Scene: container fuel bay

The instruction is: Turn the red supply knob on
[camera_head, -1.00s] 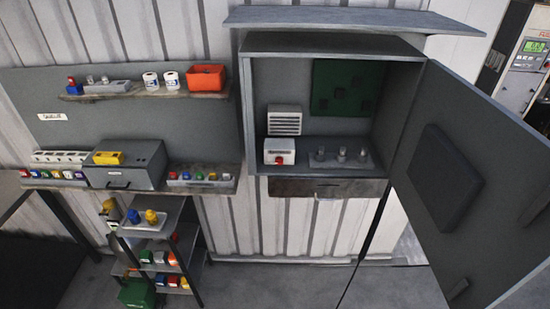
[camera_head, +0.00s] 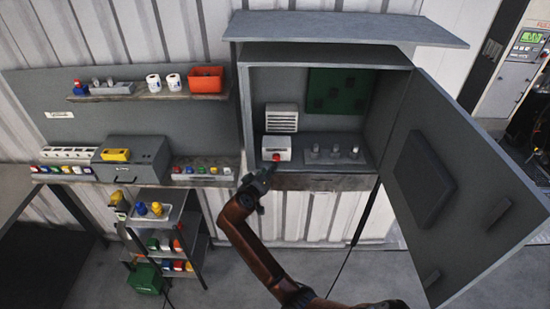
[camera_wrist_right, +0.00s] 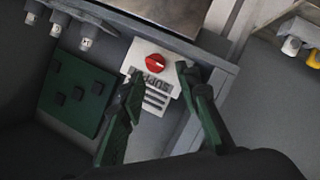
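The red supply knob (camera_head: 276,157) is on the front of a small white box (camera_head: 272,146) inside the open grey cabinet. In the right wrist view the red knob (camera_wrist_right: 156,62) is on a white face (camera_wrist_right: 148,83) lettered SUPPLY, which appears upside down. My right gripper (camera_head: 267,169) is at the cabinet's front lip, just below and in front of the knob. In the wrist view its dark green fingers (camera_wrist_right: 159,75) are spread apart, with the knob seen between and slightly beyond the tips. I cannot see contact. My left gripper is out of view.
The cabinet door (camera_head: 445,180) stands open at the right. Several grey toggles (camera_head: 335,153) stand beside the white box, below a green board (camera_head: 335,92). Left of the cabinet are a shelf (camera_head: 150,92), a workbench (camera_head: 140,177) and a small rack (camera_head: 165,235).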

